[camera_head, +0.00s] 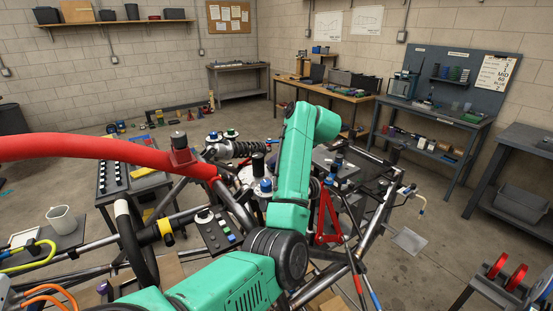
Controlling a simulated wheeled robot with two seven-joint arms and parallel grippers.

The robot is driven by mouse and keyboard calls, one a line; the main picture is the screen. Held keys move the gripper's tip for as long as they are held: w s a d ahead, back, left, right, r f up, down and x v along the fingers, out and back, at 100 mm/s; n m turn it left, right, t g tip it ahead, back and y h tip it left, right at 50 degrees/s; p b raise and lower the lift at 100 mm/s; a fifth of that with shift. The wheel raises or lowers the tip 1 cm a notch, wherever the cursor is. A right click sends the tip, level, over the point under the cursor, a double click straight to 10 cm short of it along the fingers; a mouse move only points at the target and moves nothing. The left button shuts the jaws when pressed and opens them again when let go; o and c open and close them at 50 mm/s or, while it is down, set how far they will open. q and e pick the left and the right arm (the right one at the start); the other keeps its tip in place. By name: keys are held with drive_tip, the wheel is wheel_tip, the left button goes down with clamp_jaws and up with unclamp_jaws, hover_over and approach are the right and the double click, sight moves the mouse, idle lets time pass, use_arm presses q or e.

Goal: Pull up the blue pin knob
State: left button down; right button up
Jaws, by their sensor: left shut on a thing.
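My green left arm rises through the middle of the view and bends over at the top. My left gripper (322,160) is mostly hidden behind that arm, low over the tube chassis (381,210). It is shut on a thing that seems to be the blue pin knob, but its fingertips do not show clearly. Blue shows on a dark upright part (337,161) just right of the arm. Another blue knob (265,185) stands on a pale round plate left of the arm. My right gripper is not in view.
A red tube (100,147) crosses the left side. A coil-over spring (240,149) lies behind the chassis. A red triangular bracket (326,215) stands close to my arm. A control box with buttons (216,231) is at its left.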

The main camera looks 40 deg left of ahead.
use_arm(q)
drive_tip(key=shift+r, duration=0.1)
idle(0.5)
drive_tip(key=shift+r, duration=0.65)
drive_tip(key=shift+a+r, duration=0.1)
drive_tip(key=shift+r, duration=0.2)
drive_tip(key=c, duration=0.9)
unclamp_jaws()
drive_tip(key=shift+f, duration=0.1)
